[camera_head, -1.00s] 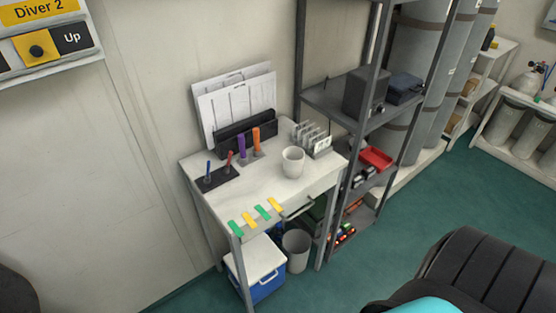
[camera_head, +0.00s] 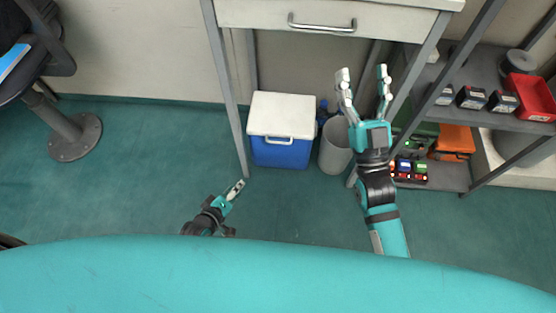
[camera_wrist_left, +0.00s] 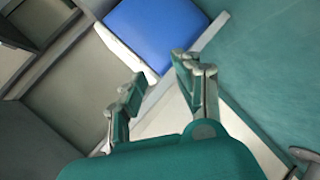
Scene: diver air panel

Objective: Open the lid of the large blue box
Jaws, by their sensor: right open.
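The large blue box (camera_head: 280,153) stands on the floor under the desk, with its white lid (camera_head: 283,113) shut and a white handle on its front. Its blue side also shows at the top of the left wrist view (camera_wrist_left: 158,30). My left gripper (camera_head: 238,185) is low in front of the box, a little left of its front corner and apart from it. In the left wrist view my left gripper (camera_wrist_left: 160,72) has its fingers spread with nothing between them. My right gripper (camera_head: 363,75) is open and empty, raised right of the box near the desk's right leg.
A grey bin (camera_head: 335,147) stands close to the box's right, with a blue bottle (camera_head: 322,112) behind. A desk drawer (camera_head: 325,17) overhangs, and a desk leg (camera_head: 227,95) is left of the box. A shelf (camera_head: 455,178) is at right. Floor in front is clear.

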